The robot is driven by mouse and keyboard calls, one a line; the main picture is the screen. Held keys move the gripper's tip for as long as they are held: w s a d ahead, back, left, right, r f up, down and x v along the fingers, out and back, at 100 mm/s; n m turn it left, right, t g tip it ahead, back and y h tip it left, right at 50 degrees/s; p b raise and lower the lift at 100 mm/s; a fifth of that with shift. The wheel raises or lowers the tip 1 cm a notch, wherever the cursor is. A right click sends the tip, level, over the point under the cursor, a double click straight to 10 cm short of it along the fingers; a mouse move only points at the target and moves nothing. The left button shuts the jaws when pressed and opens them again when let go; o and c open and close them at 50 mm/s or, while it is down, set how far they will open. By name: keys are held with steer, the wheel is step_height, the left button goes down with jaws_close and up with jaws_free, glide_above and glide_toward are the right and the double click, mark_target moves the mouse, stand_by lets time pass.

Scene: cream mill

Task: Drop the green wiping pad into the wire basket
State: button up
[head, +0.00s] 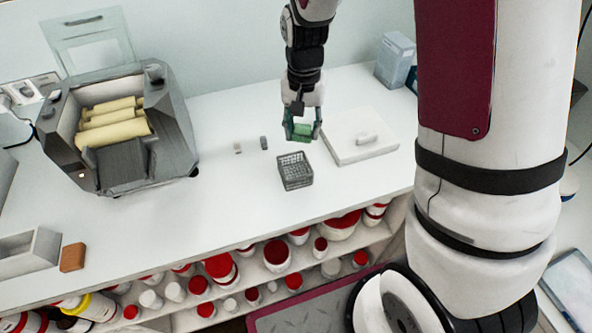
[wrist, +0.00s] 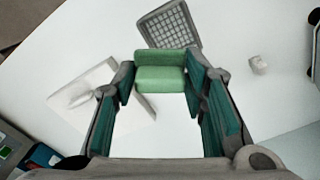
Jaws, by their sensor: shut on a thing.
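The green wiping pad (head: 302,131) is held between the fingers of my gripper (head: 302,130), above the white counter. In the wrist view the pad (wrist: 162,72) sits between the two teal-lined fingertips of my gripper (wrist: 163,82). The grey wire basket (head: 295,171) stands on the counter, just below and in front of the gripper in the head view. In the wrist view the basket (wrist: 172,22) shows beyond the pad, which hides part of its near edge. The pad is apart from the basket; its exact height above the counter is hard to tell.
A white slab with a handle (head: 360,136) lies right of the basket. Two small grey blocks (head: 264,143) stand to its left. A grey machine with yellow rollers (head: 115,127) stands at the left. A pale box (head: 395,60) stands at the back right. Shelves below hold red-lidded jars.

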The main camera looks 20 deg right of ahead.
steer(key=shift+f+b, duration=1.35)
steer(key=shift+f, duration=1.6)
steer(key=o, duration=1.1)
step_height(320, 180, up, 11)
steer(key=shift+s+f, duration=0.1)
steer(key=shift+f, duration=0.1)
steer(key=shift+r, duration=0.7)
